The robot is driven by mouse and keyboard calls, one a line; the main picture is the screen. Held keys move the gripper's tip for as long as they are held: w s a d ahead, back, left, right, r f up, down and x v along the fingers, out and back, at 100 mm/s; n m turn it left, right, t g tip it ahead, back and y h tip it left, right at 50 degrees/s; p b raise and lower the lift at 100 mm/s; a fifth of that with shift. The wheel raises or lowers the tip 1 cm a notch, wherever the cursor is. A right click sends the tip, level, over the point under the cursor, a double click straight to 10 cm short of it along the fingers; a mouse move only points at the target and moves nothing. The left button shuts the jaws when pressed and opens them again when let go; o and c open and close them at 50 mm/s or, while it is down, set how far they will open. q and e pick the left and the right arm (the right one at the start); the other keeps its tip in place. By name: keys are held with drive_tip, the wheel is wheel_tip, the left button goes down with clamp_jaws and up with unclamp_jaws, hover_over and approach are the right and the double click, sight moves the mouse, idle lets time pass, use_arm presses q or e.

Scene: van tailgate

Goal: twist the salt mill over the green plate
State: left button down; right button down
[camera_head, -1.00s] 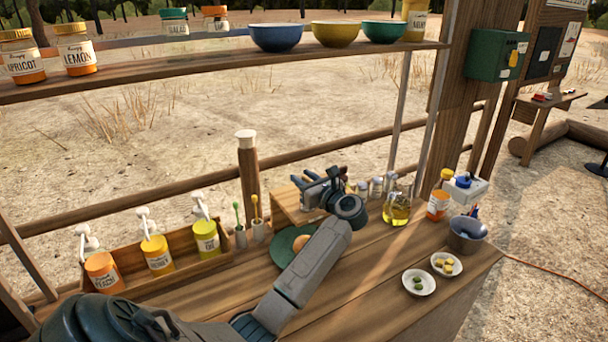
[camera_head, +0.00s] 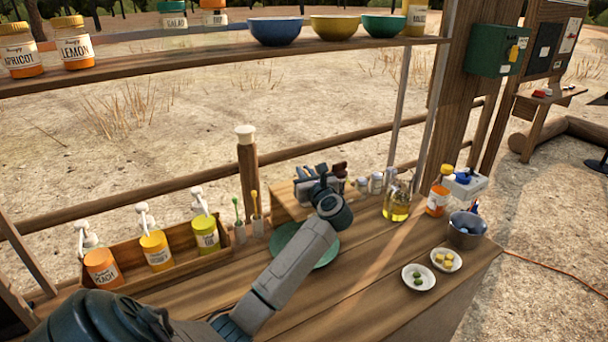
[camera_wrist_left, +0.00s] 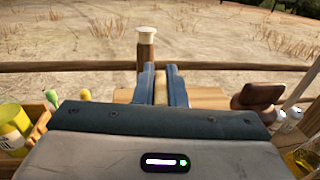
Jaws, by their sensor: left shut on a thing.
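The green plate (camera_head: 285,236) lies on the wooden counter, partly hidden behind my left arm. My left gripper (camera_head: 320,182) is beyond the plate, near the wooden stand; its fingers are hard to make out there. In the left wrist view the two blue fingers (camera_wrist_left: 164,78) are shut on a narrow pale thing (camera_wrist_left: 160,90), which looks like the salt mill. Most of it is hidden by the gripper body. A dark brown wooden piece (camera_wrist_left: 258,95) shows to the right of the fingers. My right gripper is not in view.
A wooden crate (camera_head: 190,262) with pump bottles stands at left. Two small white dishes (camera_head: 419,277) are nearer. The front middle counter is clear.

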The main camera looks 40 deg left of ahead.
use_arm(q)
drive_tip(key=c, duration=1.5)
unclamp_jaws()
drive_tip(key=v, duration=1)
drive_tip(key=shift+s+d+p, duration=0.3)
